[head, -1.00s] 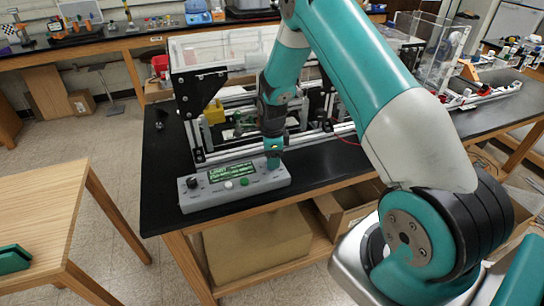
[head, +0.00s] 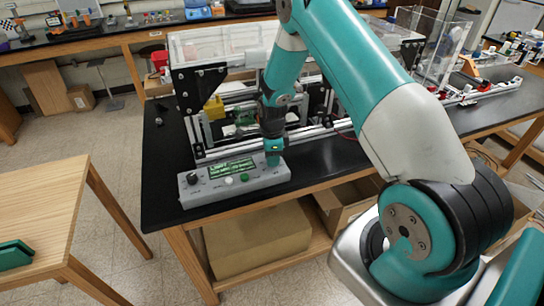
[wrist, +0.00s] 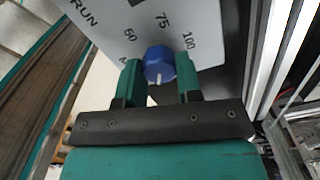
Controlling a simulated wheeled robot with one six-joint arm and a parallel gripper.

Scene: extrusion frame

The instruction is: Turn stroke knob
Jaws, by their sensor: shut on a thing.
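The stroke knob (wrist: 159,64) is blue with a white pointer line, and it sits on a grey panel with the marks 50, 75 and 100 around it in the wrist view. The pointer faces down toward my gripper's palm in that view. My gripper (wrist: 160,75) has its two green fingers on either side of the knob, closed on it. In the head view my gripper (head: 273,157) reaches down to the right end of the grey control box (head: 205,194); the knob is hidden there behind the fingers.
The control box also carries a black knob (head: 192,179), a green-lit display (head: 232,168), a white button (head: 229,181) and a green button (head: 244,177). The extrusion frame (head: 200,145) stands close behind it on the black bench (head: 162,190). A wooden table (head: 45,195) is at left.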

